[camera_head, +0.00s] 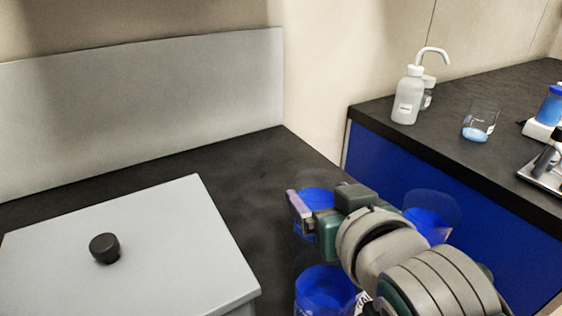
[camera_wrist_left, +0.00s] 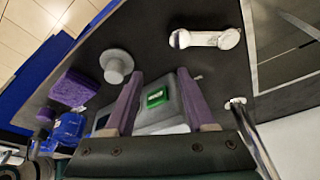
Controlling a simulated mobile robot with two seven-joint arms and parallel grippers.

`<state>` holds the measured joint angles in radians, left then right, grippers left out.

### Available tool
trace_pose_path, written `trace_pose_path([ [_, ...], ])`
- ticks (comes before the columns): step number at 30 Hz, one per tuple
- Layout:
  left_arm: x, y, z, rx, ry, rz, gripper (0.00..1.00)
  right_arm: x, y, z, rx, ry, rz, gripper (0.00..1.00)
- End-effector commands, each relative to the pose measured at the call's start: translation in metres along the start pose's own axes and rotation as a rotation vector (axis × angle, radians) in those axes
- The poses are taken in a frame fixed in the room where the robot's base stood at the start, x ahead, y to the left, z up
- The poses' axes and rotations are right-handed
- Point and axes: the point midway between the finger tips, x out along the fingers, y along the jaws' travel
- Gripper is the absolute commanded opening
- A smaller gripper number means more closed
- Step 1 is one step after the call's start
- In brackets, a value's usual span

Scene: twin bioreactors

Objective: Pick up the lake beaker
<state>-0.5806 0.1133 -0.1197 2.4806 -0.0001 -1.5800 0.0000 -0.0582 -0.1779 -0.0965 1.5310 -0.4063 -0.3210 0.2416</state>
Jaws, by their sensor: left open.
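Several clear beakers with blue liquid show in the head view; I cannot tell which is the lake beaker. One beaker (camera_head: 318,197) is partly behind my right gripper (camera_head: 304,214). Another (camera_head: 325,290) stands in front, cut by the lower edge, and a third (camera_head: 432,218) is partly hidden by my right arm. A smaller beaker (camera_head: 480,124) with pale blue liquid stands on the right bench. Contact at the right gripper is unclear, as is its jaw gap. My left gripper (camera_wrist_left: 159,74) shows only in its wrist view, its purple fingers apart, over a grey device with a green display.
A grey box (camera_head: 130,250) with a black knob fills the left of the dark bench. A white wash bottle (camera_head: 408,97) stands on the right bench (camera_head: 455,105). The left wrist view shows a purple block (camera_wrist_left: 74,89) and a white object (camera_wrist_left: 207,39).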

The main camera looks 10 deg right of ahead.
Motion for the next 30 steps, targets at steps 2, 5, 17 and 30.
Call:
trace_pose_path([
  [2, 0.0, 0.0, 0.0, 0.0, 0.0, 0.0, 0.55, 0.0, 0.0, 0.0, 0.0, 0.0, 0.0, 0.67],
  [5, 0.0, 0.0, 0.0, 0.0, 0.0, 0.0, 0.55, 0.0, 0.0, 0.0, 0.0, 0.0, 0.0, 0.56],
  [17, 0.0, -0.002, 0.0, 0.007, -0.001, -0.005, 0.55, 0.0, 0.0, 0.0, 0.0, 0.0, 0.0, 0.25],
  [30, -0.016, -0.003, -0.004, 0.01, -0.002, -0.007, 0.55, -0.015, 0.0, -0.035, 0.0, 0.004, 0.0, 0.25],
])
